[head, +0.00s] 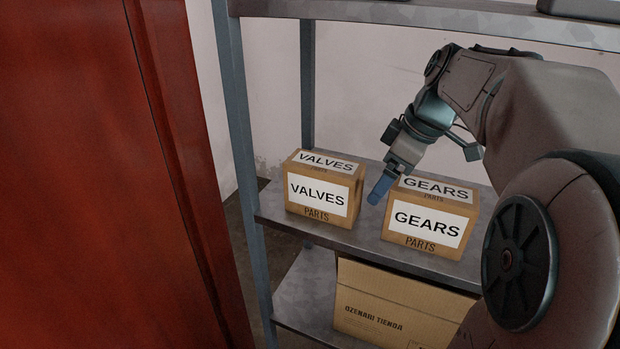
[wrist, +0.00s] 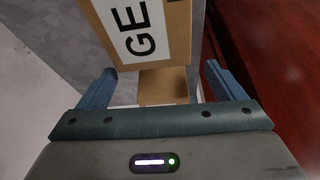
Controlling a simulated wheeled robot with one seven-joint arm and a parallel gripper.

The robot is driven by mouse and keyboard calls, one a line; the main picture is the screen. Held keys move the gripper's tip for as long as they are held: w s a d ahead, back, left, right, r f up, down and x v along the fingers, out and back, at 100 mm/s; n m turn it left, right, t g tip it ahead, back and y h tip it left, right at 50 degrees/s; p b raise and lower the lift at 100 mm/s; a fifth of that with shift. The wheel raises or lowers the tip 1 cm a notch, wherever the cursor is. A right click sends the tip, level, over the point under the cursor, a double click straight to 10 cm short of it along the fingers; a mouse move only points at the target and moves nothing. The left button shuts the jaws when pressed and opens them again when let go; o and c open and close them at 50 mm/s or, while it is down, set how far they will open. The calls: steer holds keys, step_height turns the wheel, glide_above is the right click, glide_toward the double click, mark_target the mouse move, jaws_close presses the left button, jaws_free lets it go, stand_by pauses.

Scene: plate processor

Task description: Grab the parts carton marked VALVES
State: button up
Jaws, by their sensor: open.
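The VALVES carton (head: 319,210) is a brown box with white labels on its front and top. It stands upright at the left of the middle shelf in the head view. The GEARS carton (head: 430,241) stands to its right, with a gap between them. My gripper (head: 379,190) is over that gap, close to the left side of the GEARS carton and right of the VALVES carton. In the wrist view my open gripper (wrist: 160,70) has nothing held between its blue fingers.
The metal shelf (head: 355,238) has a blue-grey upright (head: 240,150) at its left. An upper shelf (head: 400,14) is overhead. A larger carton (head: 390,308) sits on the lower shelf. A red panel (head: 90,180) fills the left side.

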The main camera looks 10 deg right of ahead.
mark_target(334, 165)
steer(key=shift+n, duration=0.4)
steer(key=w+a, duration=0.4)
steer(key=a, duration=0.1)
steer(key=w+a, duration=0.2)
steer(key=a, duration=0.1)
steer(key=shift+w+f, duration=0.15)
steer(key=a+f, duration=0.1)
steer(key=f, duration=0.1)
steer(key=w+a+f+b, duration=0.1)
steer(key=shift+w+a+f, duration=0.1)
steer(key=shift+w+f, duration=0.1)
steer(key=shift+f, duration=0.15)
steer(key=shift+w+a+f+y, duration=0.2)
steer(key=shift+f+y, duration=0.1)
steer(key=shift+f, duration=0.15)
steer(key=shift+f+b, duration=0.15)
steer(key=shift+b, duration=0.2)
steer(key=c, duration=1.4)
steer(key=shift+c, duration=0.6)
